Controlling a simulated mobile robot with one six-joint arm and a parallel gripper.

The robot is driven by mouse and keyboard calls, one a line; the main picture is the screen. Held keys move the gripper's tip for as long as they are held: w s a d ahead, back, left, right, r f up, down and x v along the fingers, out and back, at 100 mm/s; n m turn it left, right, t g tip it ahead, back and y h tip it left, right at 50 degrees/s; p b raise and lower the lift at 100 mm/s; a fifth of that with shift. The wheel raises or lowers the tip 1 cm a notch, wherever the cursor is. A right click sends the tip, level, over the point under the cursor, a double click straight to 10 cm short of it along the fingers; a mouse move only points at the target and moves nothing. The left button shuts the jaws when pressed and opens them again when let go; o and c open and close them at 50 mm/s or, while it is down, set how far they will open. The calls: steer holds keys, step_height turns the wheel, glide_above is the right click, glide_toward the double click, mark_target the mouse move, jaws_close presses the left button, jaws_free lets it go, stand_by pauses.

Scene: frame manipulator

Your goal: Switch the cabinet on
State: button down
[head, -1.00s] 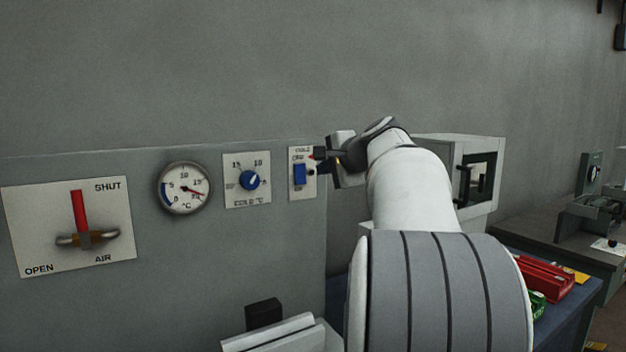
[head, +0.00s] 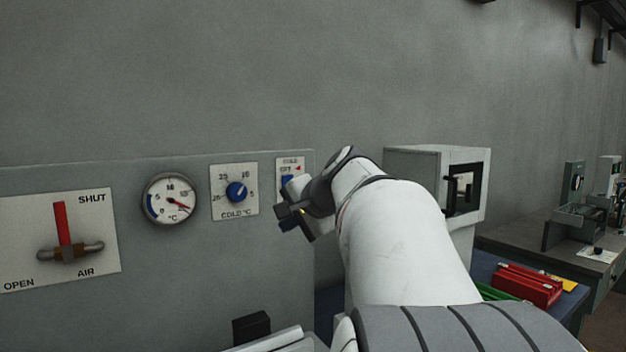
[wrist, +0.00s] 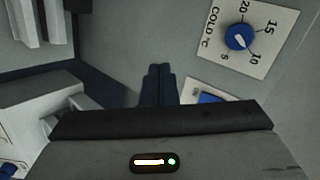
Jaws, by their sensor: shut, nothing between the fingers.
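The grey cabinet front (head: 200,285) spans the left of the head view. Its small white switch plate (head: 291,162) has a blue switch (head: 286,182), mostly hidden behind my gripper (head: 281,213). In the wrist view the blue switch (wrist: 209,98) shows partly above the gripper body, right of the fingers. My gripper (wrist: 160,70) is shut and empty, close in front of the plate. I cannot tell whether it touches the switch.
Left of the plate are a blue temperature knob (head: 236,191), a round gauge (head: 170,199) and a red-handled air lever (head: 62,225). A white box with a black-framed window (head: 462,183) stands right, behind my arm. A red case (head: 528,285) lies on the blue bench.

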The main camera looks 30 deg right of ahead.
steer(key=s+a+f+n+g, duration=0.35)
steer(key=s+a+f, duration=0.3)
steer(key=f, duration=0.25)
steer(key=s+a+f+n+g, duration=0.2)
steer(key=s+a+f+n, duration=0.3)
steer(key=a+f, duration=0.3)
steer(key=s+a+f+n+g+h, duration=0.1)
steer(key=s+f+n, duration=0.4)
steer(key=s+f, duration=0.5)
steer(key=shift+s+a+f+n+g, duration=0.3)
steer(key=shift+s+a+g, duration=0.35)
steer(key=shift+a+g, duration=0.3)
